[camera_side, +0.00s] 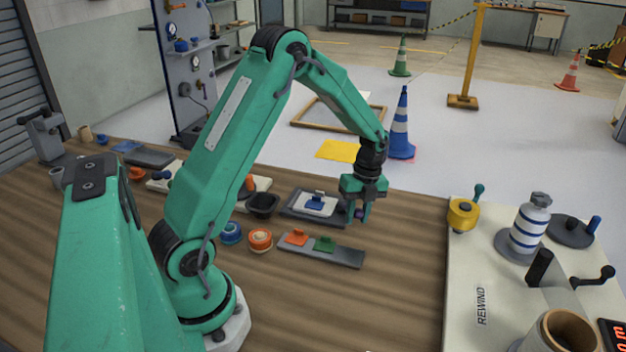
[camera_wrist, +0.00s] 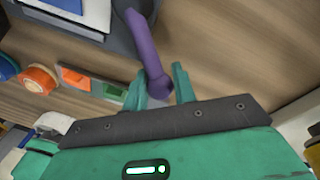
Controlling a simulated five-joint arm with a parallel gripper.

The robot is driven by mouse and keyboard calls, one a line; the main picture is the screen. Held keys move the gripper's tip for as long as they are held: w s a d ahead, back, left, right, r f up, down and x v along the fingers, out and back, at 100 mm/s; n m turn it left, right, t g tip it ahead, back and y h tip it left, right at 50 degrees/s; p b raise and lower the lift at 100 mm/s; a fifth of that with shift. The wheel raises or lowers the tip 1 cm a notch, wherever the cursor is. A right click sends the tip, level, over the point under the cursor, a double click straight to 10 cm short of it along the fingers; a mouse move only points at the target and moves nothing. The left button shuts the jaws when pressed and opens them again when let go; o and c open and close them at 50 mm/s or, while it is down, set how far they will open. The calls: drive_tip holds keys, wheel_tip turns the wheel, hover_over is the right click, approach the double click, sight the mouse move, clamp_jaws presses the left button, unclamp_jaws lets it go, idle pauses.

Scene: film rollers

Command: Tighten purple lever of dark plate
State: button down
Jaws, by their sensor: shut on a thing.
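The purple lever (camera_wrist: 142,45) runs down from the top of the wrist view, and its rounded end lies between my fingers. My gripper (camera_wrist: 160,86) is shut on this lever end. In the side view my gripper (camera_side: 359,212) points down at the right edge of the dark plate (camera_side: 327,221). Only a small bit of purple shows between the fingers there. Part of the plate also shows at the top left of the wrist view (camera_wrist: 108,38).
In front of the dark plate lies a grey strip (camera_side: 345,258) with an orange and a green block. Blue and orange rollers (camera_side: 260,241) and a black bowl (camera_side: 263,203) stand to the left. A white rewind table (camera_side: 480,260) is at right. Bare wood lies between.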

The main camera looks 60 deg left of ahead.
drive_tip(key=c, duration=1.1)
unclamp_jaws()
drive_tip(key=shift+c, duration=0.2)
drive_tip(key=shift+r, duration=0.1)
drive_tip(key=shift+w+a+r, duration=0.1)
drive_tip(key=shift+w+r, duration=0.1)
drive_tip(key=shift+r, duration=1.05)
drive_tip(key=shift+w+a+r, duration=0.1)
drive_tip(key=shift+w+r, duration=0.1)
drive_tip(key=shift+r, duration=1.1)
drive_tip(key=shift+w+r, duration=0.2)
drive_tip(key=shift+r, duration=1.05)
drive_tip(key=shift+c, duration=0.2)
